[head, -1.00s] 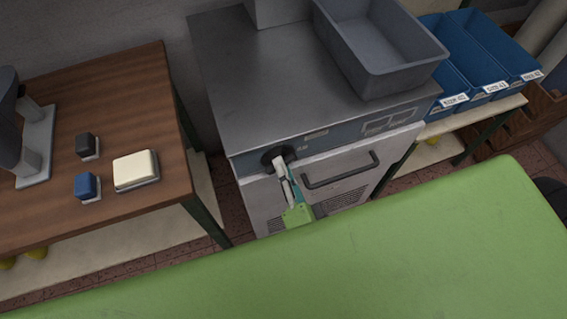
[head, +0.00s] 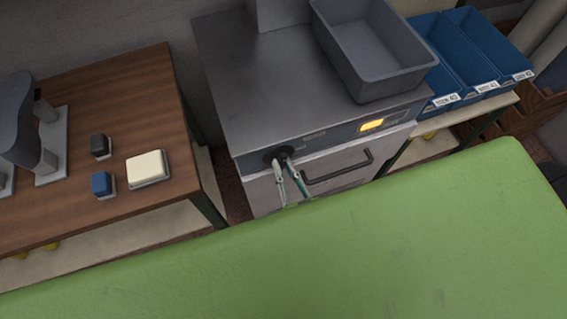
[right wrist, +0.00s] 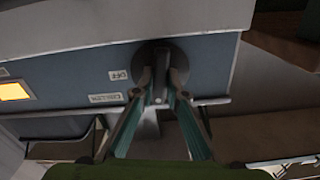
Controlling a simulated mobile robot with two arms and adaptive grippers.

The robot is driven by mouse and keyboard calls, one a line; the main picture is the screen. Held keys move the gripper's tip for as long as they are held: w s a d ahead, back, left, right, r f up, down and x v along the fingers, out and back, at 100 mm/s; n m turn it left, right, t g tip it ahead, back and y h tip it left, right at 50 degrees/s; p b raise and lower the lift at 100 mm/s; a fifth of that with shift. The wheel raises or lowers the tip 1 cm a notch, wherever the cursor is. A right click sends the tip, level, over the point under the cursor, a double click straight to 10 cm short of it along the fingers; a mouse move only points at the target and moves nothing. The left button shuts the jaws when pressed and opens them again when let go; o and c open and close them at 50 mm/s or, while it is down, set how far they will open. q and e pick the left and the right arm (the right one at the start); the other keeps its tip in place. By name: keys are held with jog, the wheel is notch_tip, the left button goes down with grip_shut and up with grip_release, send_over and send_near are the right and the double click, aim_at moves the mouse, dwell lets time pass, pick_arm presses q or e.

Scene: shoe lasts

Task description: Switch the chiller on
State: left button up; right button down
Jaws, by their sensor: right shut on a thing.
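The chiller (head: 290,95) is a steel cabinet with a blue-grey front panel, a door and a dark handle (head: 338,168). Its black round knob (head: 270,155) sits at the left of the panel and also shows in the right wrist view (right wrist: 177,62). My right gripper (head: 283,163) is shut on the knob's grip, one finger on each side in the wrist view (right wrist: 160,88). My left gripper is out of view.
A green surface (head: 300,260) fills the foreground. A grey tub (head: 385,85) stands on the chiller. A wooden table (head: 90,210) with small blocks is at left; blue bins (head: 450,60) are at right.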

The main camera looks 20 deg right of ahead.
jog(key=shift+s+f+n+p, duration=0.15)
jog(key=shift+n+p, duration=0.2)
jog(key=shift+n, duration=0.65)
jog(key=c, duration=2)
grip_release()
jog(key=s, duration=1.2)
jog(key=shift+d, duration=0.2)
jog(key=shift+w, duration=0.1)
